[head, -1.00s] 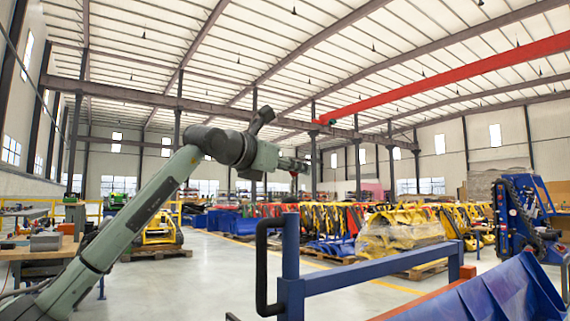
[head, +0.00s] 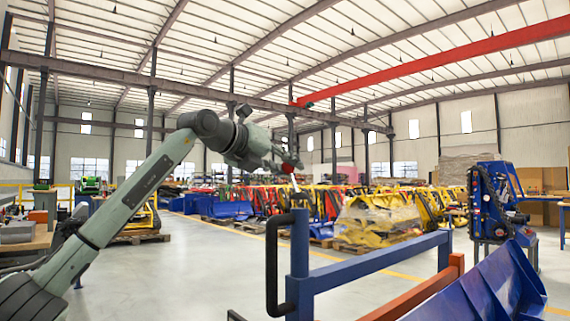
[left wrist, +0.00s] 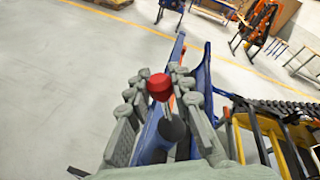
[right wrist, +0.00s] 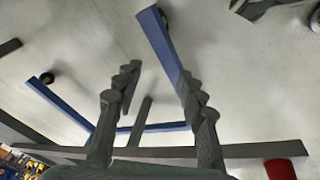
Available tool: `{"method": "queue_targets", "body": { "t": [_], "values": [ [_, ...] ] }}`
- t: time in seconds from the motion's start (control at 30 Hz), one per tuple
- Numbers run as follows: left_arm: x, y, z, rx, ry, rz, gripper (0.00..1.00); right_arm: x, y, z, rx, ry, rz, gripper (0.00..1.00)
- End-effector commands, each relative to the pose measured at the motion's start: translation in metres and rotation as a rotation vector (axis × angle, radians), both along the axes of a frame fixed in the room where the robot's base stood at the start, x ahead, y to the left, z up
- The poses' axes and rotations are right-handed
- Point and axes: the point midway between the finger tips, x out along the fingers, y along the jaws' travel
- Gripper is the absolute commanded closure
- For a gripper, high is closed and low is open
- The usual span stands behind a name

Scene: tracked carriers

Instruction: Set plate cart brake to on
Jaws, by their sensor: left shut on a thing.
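A red knob (left wrist: 159,87) sits between the fingertips of my left gripper (left wrist: 159,90) in the left wrist view, and my gripper is shut on it. In the head view the left gripper (head: 288,164) holds the red knob (head: 287,168), with a short pale rod below it. The blue cart frame (head: 380,263) with its black handle (head: 271,262) stands in front. My right gripper (right wrist: 155,85) is open in the right wrist view, fingers spread with a dark bar visible between them. It appears to grip nothing. The brake's setting cannot be read.
A blue bar frame (right wrist: 65,100) with dark wheels shows on the floor in the right wrist view. Blue slanted panels (head: 490,290) fill the lower right. A workbench (head: 35,238) stands at left. Open floor (head: 200,270) lies between.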

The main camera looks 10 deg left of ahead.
Motion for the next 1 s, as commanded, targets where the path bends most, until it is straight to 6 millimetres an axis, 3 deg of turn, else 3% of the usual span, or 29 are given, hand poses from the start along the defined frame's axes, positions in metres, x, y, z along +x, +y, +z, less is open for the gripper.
{"method": "queue_targets", "body": {
  "t": [0.53,0.57,0.7,1.0],
  "values": [
    [0.0003,0.0002,-0.0017,-0.017,0.018,0.001,1.00,-0.0003,0.0009,-0.0008,0.002,0.000,0.000,0.60],
    [0.0002,0.0002,-0.0017,-0.017,0.018,0.001,0.77,-0.0003,0.0008,-0.0009,0.002,0.000,0.000,0.60],
    [0.0002,0.0001,-0.0016,-0.017,0.018,0.001,0.60,-0.0004,0.0007,-0.0010,0.001,0.001,0.000,0.60],
    [-0.0003,0.0002,-0.0011,-0.017,0.017,0.000,0.57,0.0014,-0.0014,-0.0010,-0.002,-0.001,-0.001,0.60]
  ]
}}
